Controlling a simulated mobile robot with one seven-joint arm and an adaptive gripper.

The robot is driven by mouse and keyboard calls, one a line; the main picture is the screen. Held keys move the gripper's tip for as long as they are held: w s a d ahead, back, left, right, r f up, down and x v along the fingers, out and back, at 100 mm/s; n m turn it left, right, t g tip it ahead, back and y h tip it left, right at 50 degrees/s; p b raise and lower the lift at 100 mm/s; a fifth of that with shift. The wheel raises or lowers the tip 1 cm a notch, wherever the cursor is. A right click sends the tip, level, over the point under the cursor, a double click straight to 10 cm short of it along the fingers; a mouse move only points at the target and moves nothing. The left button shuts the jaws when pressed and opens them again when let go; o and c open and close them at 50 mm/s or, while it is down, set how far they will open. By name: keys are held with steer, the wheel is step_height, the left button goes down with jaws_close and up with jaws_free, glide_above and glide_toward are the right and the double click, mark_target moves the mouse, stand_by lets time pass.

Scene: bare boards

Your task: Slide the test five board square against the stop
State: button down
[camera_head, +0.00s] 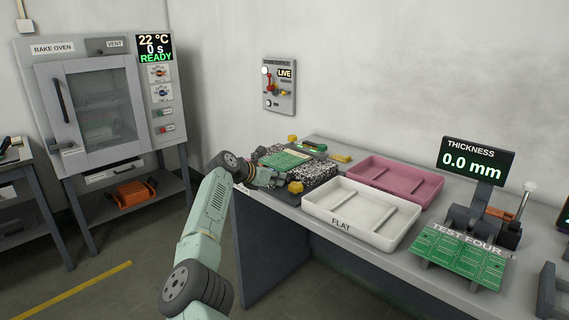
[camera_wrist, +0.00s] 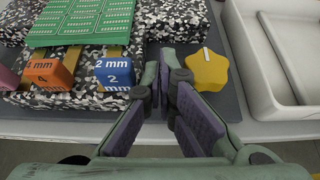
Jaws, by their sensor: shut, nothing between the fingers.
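A green board (camera_head: 284,159) with rows of pale pads lies flat on a speckled granite block (camera_head: 322,168); no label on it is readable. In the wrist view, the board (camera_wrist: 82,22) is at the upper left, its near edge above two gauge blocks, an orange one marked 4 mm (camera_wrist: 50,74) and a blue one marked 2 mm (camera_wrist: 115,73). My gripper (camera_head: 278,181) is at the block's near side. In the wrist view, my gripper (camera_wrist: 166,72) is shut and empty, right of the blue block and apart from the board. I cannot make out which part is the stop.
A yellow knob (camera_wrist: 206,70) stands just right of my fingers. A white FLAT tray (camera_head: 362,214) and a pink tray (camera_head: 395,180) lie to the right. A thickness gauge (camera_head: 477,160) stands beyond, with a TEST FOUR board (camera_head: 462,254) in front.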

steer(key=shift+s+a, duration=0.1)
steer(key=shift+s, duration=0.1)
step_height(320, 180, up, 5)
steer(key=p, duration=0.3)
stand_by(0.3)
steer(key=v, duration=1.2)
